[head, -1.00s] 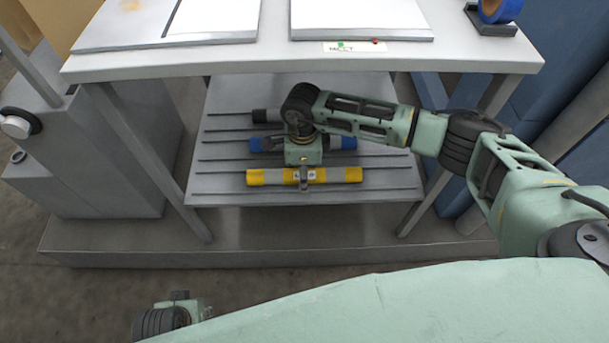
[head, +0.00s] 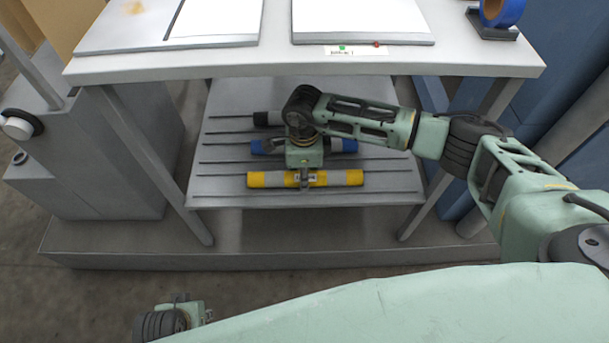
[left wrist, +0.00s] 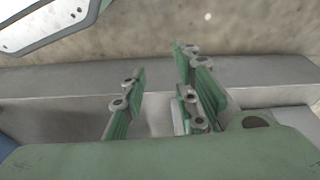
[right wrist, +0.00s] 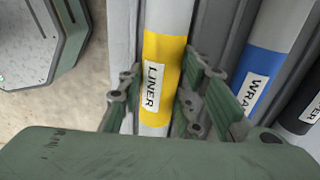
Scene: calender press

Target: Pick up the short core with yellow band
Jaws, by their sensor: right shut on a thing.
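The core with yellow band (head: 334,179) lies across the front of the slotted lower shelf, with yellow and grey sections. In the right wrist view its yellow band (right wrist: 163,58) bears a label reading "LINER". My right gripper (head: 304,181) comes down over its middle. In the right wrist view the gripper's fingers (right wrist: 160,100) are on both sides of the core, shut on it. The core still appears to be at shelf level. My left gripper (head: 206,315) is low at the left, away from the shelf; its fingers (left wrist: 158,95) are apart and empty.
Behind lie a blue-banded core (head: 348,146), partly hidden by my right gripper, and a black-ended core (head: 266,118). The table top (head: 300,66) overhangs the shelf (head: 225,196). Table legs (head: 160,165) stand at both sides. A blue tape roll (head: 502,11) sits above right.

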